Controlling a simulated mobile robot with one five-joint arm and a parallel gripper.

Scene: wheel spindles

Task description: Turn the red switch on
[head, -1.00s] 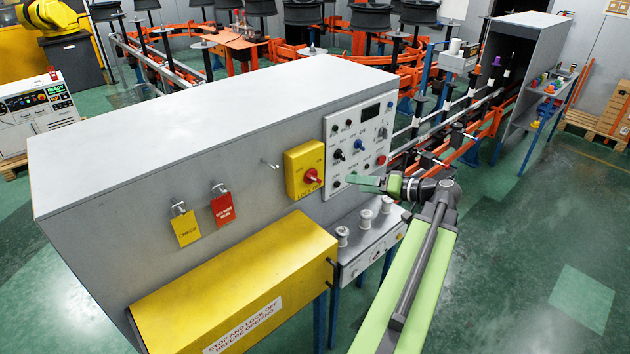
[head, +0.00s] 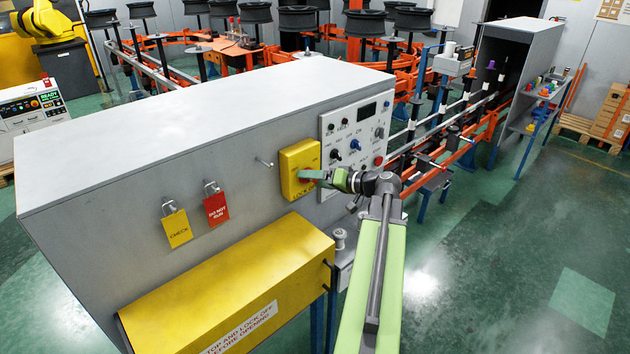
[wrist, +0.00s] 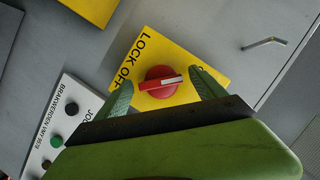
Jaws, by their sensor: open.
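In the wrist view the pointer lies nearly level across the picture. My gripper (wrist: 160,79) is open, with one green finger on each side of the knob. I cannot tell whether the fingers touch it. In the head view my gripper (head: 312,175) is in front of the yellow plate and hides most of the knob.
A white control panel (head: 342,185) with buttons and knobs is right of the yellow plate. A hook (head: 264,162) sticks out to its left, beside hanging yellow (head: 177,229) and red (head: 216,208) tags. A yellow cover (head: 225,290) juts out below.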

